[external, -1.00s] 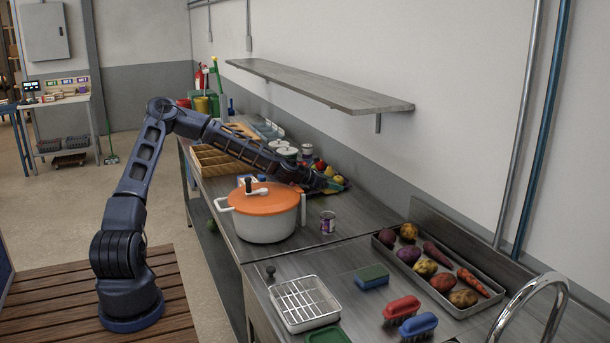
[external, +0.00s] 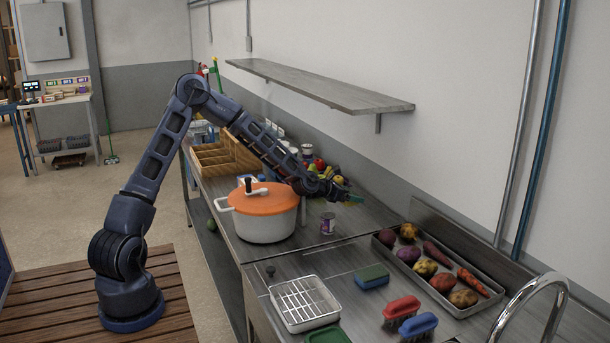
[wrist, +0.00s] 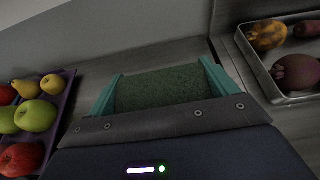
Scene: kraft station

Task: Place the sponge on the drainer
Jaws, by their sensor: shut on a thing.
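My gripper (external: 352,197) is above the counter near the wall, to the right of the orange-lidded pot. In the wrist view its teal fingers (wrist: 158,88) are shut on a dark green, rough-faced block that looks like a sponge (wrist: 158,86), held between them. A green and blue sponge (external: 371,277) lies on the steel counter, apart from my gripper. The drainer (external: 303,301), a pale tray with a wire rack, sits empty to the left of that sponge. The underside of the held block is hidden.
The pot (external: 264,214) and a small can (external: 328,223) stand between my gripper and the drainer. A vegetable tray (external: 470,307), a red brush (external: 402,307) and a blue brush (external: 418,325) are at the right. A fruit crate (wrist: 62,125) is beside my gripper. A shelf (external: 320,87) hangs above.

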